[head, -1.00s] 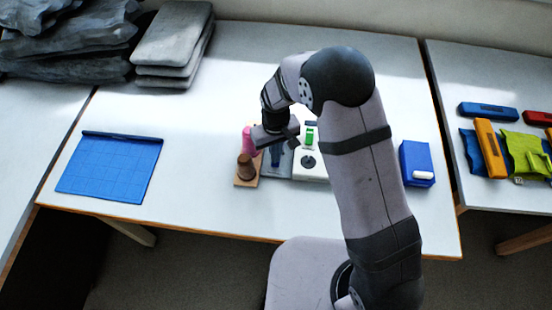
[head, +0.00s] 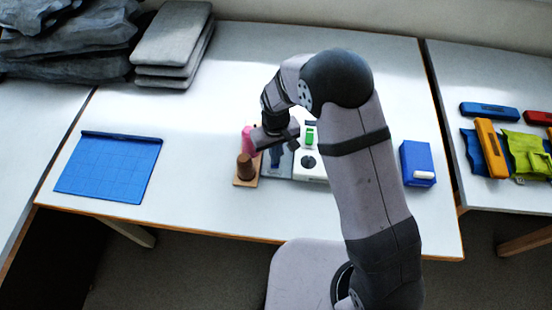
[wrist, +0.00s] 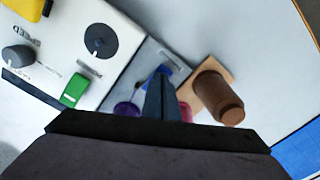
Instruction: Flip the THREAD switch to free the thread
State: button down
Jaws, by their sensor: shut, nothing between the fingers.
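A white machine (wrist: 50,55) with a grey panel (wrist: 130,70) shows in the wrist view. It carries a knob marked SPEED (wrist: 18,56), a dark round dial (wrist: 100,40) and a green switch or block (wrist: 75,90). Its small labels are too blurred to read, so I cannot tell which part is marked THREAD. A blue part (wrist: 157,73) and a purple round part (wrist: 127,109) are on the grey panel. My gripper (wrist: 160,88) is shut and empty over the panel, its fingertips overlapping the blue part; contact is unclear. In the head view my gripper (head: 276,150) hides part of the panel.
A wooden base (head: 246,182) with a brown cone (head: 245,167) and a pink spool (head: 248,138) stands close left of the machine. A blue gridded mat (head: 108,165) lies left, a blue box (head: 416,160) right. The table between mat and base is clear.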

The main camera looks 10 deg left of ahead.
notch_tip(320, 180, up, 7)
jog(key=p, duration=0.5)
jog(key=shift+p, duration=0.3)
jog(key=shift+f, duration=0.1)
dwell(0.4)
